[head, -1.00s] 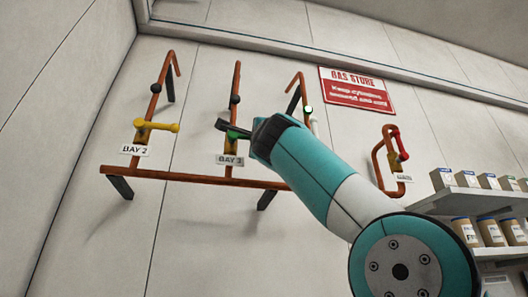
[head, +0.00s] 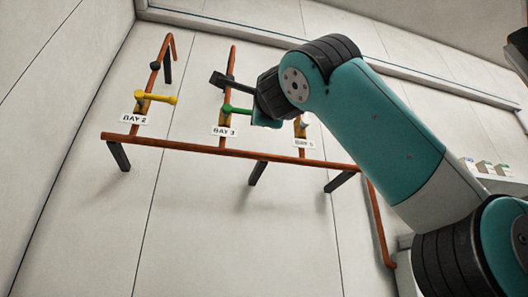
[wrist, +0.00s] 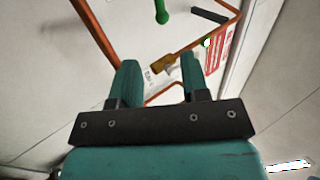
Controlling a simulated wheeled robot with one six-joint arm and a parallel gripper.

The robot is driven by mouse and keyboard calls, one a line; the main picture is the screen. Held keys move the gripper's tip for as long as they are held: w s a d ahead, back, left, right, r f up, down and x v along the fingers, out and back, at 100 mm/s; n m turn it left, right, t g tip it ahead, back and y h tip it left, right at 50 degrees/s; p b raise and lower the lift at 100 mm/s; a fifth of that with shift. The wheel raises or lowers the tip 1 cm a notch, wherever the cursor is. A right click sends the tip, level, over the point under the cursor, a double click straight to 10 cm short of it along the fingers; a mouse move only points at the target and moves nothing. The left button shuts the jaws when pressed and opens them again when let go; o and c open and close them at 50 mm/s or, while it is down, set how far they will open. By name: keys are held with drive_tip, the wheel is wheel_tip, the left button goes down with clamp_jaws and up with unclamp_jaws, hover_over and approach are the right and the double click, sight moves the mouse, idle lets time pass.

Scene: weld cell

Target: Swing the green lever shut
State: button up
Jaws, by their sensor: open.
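The green lever (head: 238,111) sits on the valve over the BAY 3 label in the head view. It sticks out to the right, across its upright orange pipe. Its rounded green end shows at the top of the wrist view (wrist: 162,12). My gripper (wrist: 160,66) is open and empty, its two teal fingers apart. In the head view my gripper is just right of the lever's end, with its dark body above and beside it. No contact with the lever shows. The wrist view shows the lever beyond the fingertips, not between them.
A yellow lever (head: 160,98) at BAY 2 stands to the left. Another valve (head: 301,127) is to the right, partly behind my arm. A low orange rail (head: 215,149) on dark brackets crosses below. Shelves with boxes (head: 485,168) are at the right.

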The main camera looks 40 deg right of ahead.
drive_tip(key=shift+s+a+f, duration=0.2)
drive_tip(key=shift+s+f, duration=0.2)
drive_tip(key=shift+s, duration=0.05)
idle(0.4)
drive_tip(key=w+a+f+n+t+y, duration=0.1)
drive_tip(key=w+a+f+n+y, duration=0.35)
drive_tip(key=a+n+y, duration=0.3)
drive_tip(key=w+a+f+n+t+y, duration=0.1)
drive_tip(key=w+a+f+n+y, duration=0.2)
drive_tip(key=w+a+n+y, duration=0.4)
drive_tip(key=w+a+f+n+g+y+p, duration=0.1)
drive_tip(key=a+f+n+g, duration=0.1)
drive_tip(key=f+n, duration=0.3)
drive_tip(key=w+a+f+n+g+y, duration=0.1)
drive_tip(key=a+f+n+g+y, duration=0.15)
drive_tip(key=f, duration=0.35)
wheel_tip(320, 180, down, 20)
drive_tip(key=a+n+g, duration=0.2)
drive_tip(key=n+g, duration=0.3)
drive_tip(key=g, duration=0.2)
drive_tip(key=s+d+f+n+g+p, duration=0.1)
drive_tip(key=s+d+f+n+g, duration=0.1)
drive_tip(key=s+f+g, duration=0.4)
drive_tip(key=s+d+f+n+g+h, duration=0.1)
drive_tip(key=s+f+g, duration=0.5)
drive_tip(key=s+f, duration=0.8)
wheel_tip(320, 180, down, 5)
drive_tip(key=shift+s+d+r+n+p, duration=0.1)
drive_tip(key=shift+s+d+n+p, duration=0.3)
drive_tip(key=shift+d+n, duration=0.45)
